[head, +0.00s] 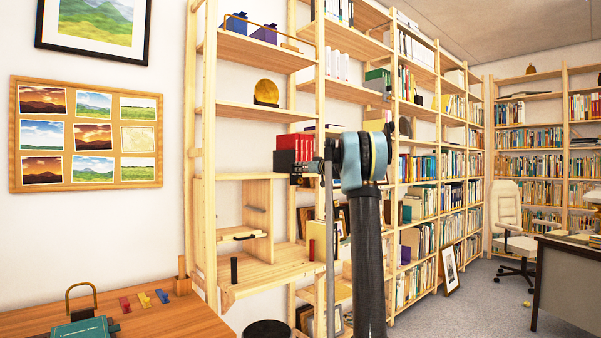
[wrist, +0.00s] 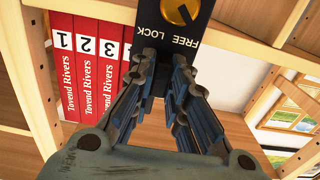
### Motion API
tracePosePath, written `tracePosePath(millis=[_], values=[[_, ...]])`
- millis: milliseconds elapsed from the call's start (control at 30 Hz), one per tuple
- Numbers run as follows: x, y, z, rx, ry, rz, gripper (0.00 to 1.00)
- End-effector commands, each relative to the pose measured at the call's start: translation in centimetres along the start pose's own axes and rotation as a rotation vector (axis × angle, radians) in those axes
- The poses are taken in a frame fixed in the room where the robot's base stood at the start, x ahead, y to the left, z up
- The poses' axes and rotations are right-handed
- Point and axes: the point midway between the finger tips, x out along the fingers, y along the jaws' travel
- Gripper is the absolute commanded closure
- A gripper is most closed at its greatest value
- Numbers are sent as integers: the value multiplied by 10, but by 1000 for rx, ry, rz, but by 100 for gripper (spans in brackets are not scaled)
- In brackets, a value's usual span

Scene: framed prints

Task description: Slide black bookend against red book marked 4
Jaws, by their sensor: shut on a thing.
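The black bookend (wrist: 206,28), with a brass knob and the words FREE and LOCK, stands beside the row of red books in the wrist view. In the head view a black block (head: 286,160) shows below the red books (head: 303,146). The red book nearest the bookend (wrist: 127,52) is partly hidden by my finger, and its label is hard to read. Books marked 1, 2 and 3 stand beyond it. My gripper (wrist: 165,60) is shut on the bookend's lower black part. I cannot tell whether the bookend touches the nearest book.
A wooden shelf upright (wrist: 290,25) stands on the bookend's other side, with some bare shelf between. A desk (head: 165,318) with small coloured items is at lower left.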

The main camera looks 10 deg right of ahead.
Motion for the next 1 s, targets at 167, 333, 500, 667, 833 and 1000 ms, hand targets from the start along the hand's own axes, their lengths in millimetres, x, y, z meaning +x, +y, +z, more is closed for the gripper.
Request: tracePosePath(millis=[167,333,500,667,833,1000], values=[[-1,0,0,-1,-1,1,65],[0,0,0,-1,-1,0,65],[-1,0,0,0,0,0,65],[-15,0,0,0,0,1,65],[-45,0,0,0,-1,3,65],[-78,1,1,0,-1,3,65]])
